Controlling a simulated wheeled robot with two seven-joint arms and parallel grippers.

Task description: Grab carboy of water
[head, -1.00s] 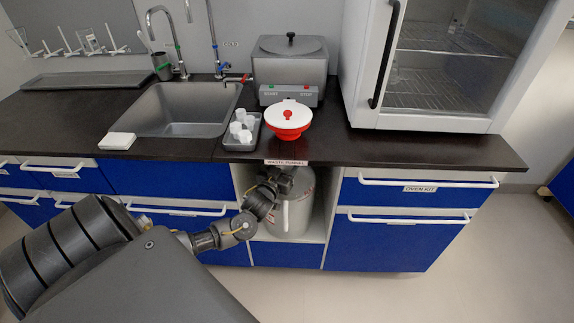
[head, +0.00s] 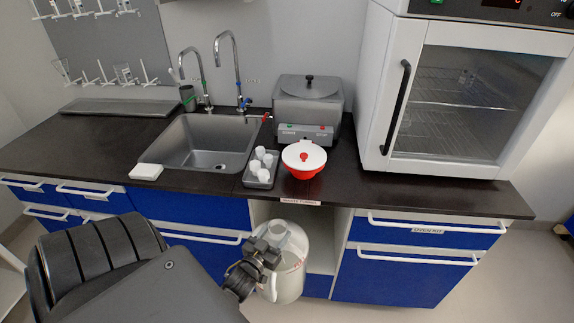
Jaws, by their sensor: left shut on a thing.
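The carboy (head: 292,279) is a pale, translucent container with a round top and red lettering on its side. It hangs low in front of the open niche under the counter, between the blue cabinets. My left gripper (head: 270,250) comes in from the left and is shut at the carboy's top, by its neck. The gripper hides part of the carboy's upper left side, and the fingertips are hard to make out. My right gripper is not in view.
The dark counter (head: 400,193) overhangs the niche, with a label on its edge. It bears a sink (head: 205,145), a red and white funnel (head: 304,157), a tray of white cups (head: 262,170), a grey bath (head: 308,105) and an oven (head: 470,100). Floor at right is free.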

